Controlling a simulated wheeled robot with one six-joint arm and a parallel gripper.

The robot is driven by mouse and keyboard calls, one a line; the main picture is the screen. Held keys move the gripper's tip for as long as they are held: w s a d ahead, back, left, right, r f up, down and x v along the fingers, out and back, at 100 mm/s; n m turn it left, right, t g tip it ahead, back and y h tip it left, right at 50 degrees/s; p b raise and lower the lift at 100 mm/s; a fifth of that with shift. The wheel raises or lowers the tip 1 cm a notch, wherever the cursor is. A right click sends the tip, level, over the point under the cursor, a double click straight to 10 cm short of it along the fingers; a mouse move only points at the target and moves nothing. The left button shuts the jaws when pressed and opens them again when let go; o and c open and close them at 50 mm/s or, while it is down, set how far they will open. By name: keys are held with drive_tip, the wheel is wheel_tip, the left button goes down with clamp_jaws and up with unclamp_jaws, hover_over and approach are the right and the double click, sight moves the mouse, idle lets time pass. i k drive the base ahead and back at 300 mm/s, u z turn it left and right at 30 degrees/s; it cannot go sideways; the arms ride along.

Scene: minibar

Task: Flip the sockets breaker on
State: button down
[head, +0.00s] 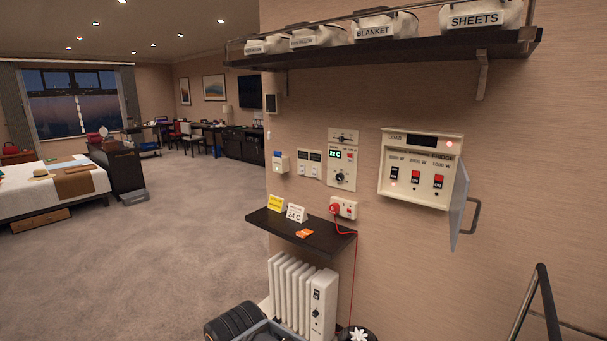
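Three breakers sit in a row: a left one (394,173) that looks black, and a middle one (415,176) and right one (438,181) that show red. The labels above them are too small to read surely, so I cannot tell which is sockets. My gripper is not in view.
A dark shelf (322,242) with cards juts out left below the box. A red plug (335,208) sits in a wall outlet, its cord hanging toward a white radiator (290,287). An upper shelf (400,50) holds bags. Dark bars (545,300) stand lower right. Carpet is open at left.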

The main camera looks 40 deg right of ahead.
sight(393, 175)
drive_tip(key=z, duration=0.2)
drive_tip(key=i, duration=1.3)
drive_tip(key=z, duration=1.35)
drive_tip(key=i, duration=0.95)
drive_tip(key=z, duration=0.9)
